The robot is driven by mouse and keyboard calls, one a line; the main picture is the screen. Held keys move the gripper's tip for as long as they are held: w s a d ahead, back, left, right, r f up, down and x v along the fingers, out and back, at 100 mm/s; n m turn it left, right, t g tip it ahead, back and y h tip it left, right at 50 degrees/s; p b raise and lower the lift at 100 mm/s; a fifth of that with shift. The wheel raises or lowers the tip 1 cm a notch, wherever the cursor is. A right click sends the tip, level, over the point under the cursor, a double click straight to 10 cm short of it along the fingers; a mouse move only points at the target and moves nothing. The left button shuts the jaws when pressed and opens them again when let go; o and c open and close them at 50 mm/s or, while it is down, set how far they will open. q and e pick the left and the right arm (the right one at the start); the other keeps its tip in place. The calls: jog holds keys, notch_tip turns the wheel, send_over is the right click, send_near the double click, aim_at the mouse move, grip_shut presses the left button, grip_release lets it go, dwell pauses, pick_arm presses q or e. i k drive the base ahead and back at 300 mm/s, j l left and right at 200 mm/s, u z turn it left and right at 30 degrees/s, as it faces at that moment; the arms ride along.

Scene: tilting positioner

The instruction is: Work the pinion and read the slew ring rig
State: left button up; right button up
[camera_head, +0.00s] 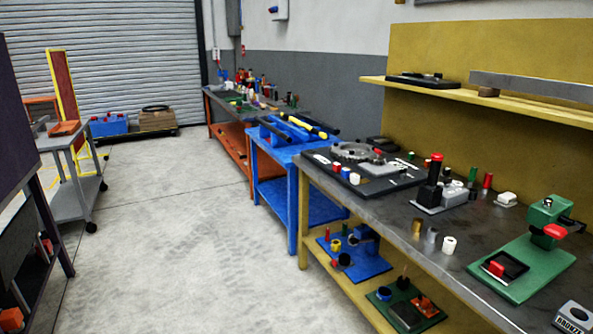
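The slew ring rig (403,181) appears to be the black base plate on the far part of the right-hand bench. A grey toothed ring (356,151) lies flat on it, with a light grey block (377,168) beside the ring. I cannot tell which part is the pinion, and any reading is too small to make out. Neither gripper is in view.
The steel-topped bench (398,233) also holds a black column device with a red top (435,172) and a green fixture (524,262). A blue table (283,152) stands beyond it. A grey cart (75,201) stands at left. The concrete floor (165,235) between is clear.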

aim_at(377, 159)
jog(key=i, duration=1.4)
jog(key=z, duration=0.05)
